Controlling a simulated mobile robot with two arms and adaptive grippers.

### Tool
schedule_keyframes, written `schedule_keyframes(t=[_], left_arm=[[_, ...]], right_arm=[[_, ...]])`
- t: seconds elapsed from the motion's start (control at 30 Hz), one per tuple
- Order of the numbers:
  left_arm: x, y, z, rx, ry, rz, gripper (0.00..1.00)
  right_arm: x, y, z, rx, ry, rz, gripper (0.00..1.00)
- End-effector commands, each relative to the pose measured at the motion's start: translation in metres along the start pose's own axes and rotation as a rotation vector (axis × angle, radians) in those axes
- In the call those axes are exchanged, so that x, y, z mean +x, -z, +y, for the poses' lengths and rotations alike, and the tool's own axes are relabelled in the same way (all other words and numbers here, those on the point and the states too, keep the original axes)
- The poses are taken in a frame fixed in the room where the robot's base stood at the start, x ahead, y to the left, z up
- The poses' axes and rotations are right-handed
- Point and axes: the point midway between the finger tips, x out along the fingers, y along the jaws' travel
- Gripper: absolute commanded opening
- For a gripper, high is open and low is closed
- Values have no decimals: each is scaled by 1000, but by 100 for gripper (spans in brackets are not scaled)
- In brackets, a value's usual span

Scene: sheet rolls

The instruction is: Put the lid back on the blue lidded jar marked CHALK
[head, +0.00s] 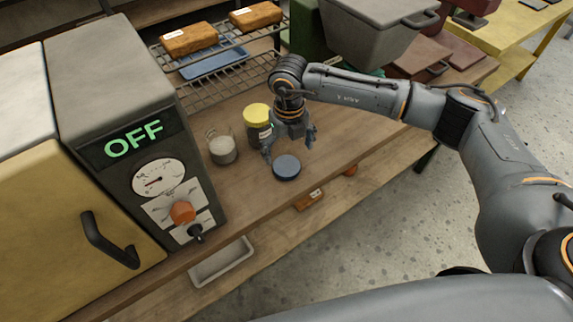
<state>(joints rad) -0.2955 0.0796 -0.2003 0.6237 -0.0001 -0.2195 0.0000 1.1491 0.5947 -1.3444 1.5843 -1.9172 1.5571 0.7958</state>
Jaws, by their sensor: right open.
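A dark blue round lid (286,167) lies flat on the wooden table near its front edge. An open clear jar (222,149) with pale contents stands to the left of it; I cannot read any marking on it. A dark jar with a yellow lid (257,116) stands behind, between the two. My right gripper (289,149) points down with its fingers apart, just above and behind the blue lid, and holds nothing. It partly covers the yellow-lidded jar's right side. My left gripper is not in view.
A grey oven-like box (128,95) reading OFF stands at the left. A wire rack (226,84) with loaves stands behind the jars. A grey bin (366,40) is at the back right. The table (345,135) right of the lid is clear. A lower shelf holds a tray (222,262).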

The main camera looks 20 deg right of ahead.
Motion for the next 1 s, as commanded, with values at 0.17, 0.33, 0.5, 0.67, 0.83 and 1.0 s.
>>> schedule_keyframes(t=[0.17,0.33,0.5,0.67,0.83,1.0], left_arm=[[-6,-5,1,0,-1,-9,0],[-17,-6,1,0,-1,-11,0],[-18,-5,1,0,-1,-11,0],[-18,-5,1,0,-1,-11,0],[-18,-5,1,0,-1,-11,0],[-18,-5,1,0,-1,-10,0]], right_arm=[[6,0,2,0,-1,3,94],[32,0,5,0,-1,4,94],[50,0,5,0,0,1,94],[52,-1,4,-1,0,0,94],[52,-1,4,0,0,0,94],[51,-1,4,0,0,0,66]])
